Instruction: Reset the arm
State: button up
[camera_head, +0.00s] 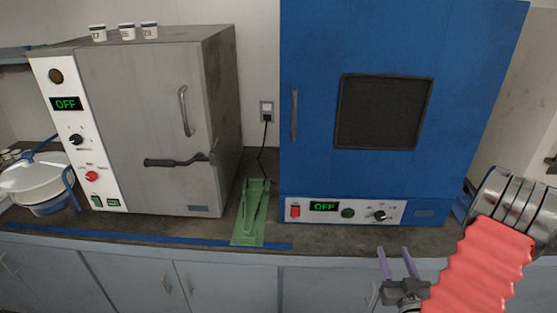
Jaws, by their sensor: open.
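My gripper (398,264) is at the lower right, in front of the counter's front edge. Its two purple fingers point up and stand apart with nothing between them. My arm, with a red ribbed sleeve, runs from the gripper toward the right edge. The gripper is below the blue oven (459,110) and appears clear of it. The rest of my arm is out of view.
A grey oven (140,110) stands at the left with small cups (127,31) on top. Both displays read OFF. A green holder (250,230) lies between the ovens. Metal sieves (500,196) stand at the right near my arm. A white bowl (35,177) is far left.

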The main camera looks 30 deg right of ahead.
jog(key=s+a+f+m+g+y, duration=0.1)
jog(key=s+f+g+y, duration=0.1)
jog(key=s+f+g, duration=0.4)
jog(key=s+a+f+g+y, duration=0.15)
jog(key=f+g, duration=0.25)
jog(key=f, duration=0.4)
jog(key=w+a+r+n+y, duration=0.2)
jog(key=w+a+r+n, duration=0.1)
jog(key=a+r, duration=1.4)
jog(key=w+a+r+n+y, duration=0.3)
jog(key=a+r+n, duration=0.1)
jog(key=a+r, duration=1.4)
jog(key=a, duration=0.4)
jog(key=shift+a+y, duration=0.2)
jog(key=shift+y, duration=0.15)
jog(key=shift+w+r, duration=0.1)
jog(key=shift+w, duration=0.05)
jog(key=shift+c, duration=0.6)
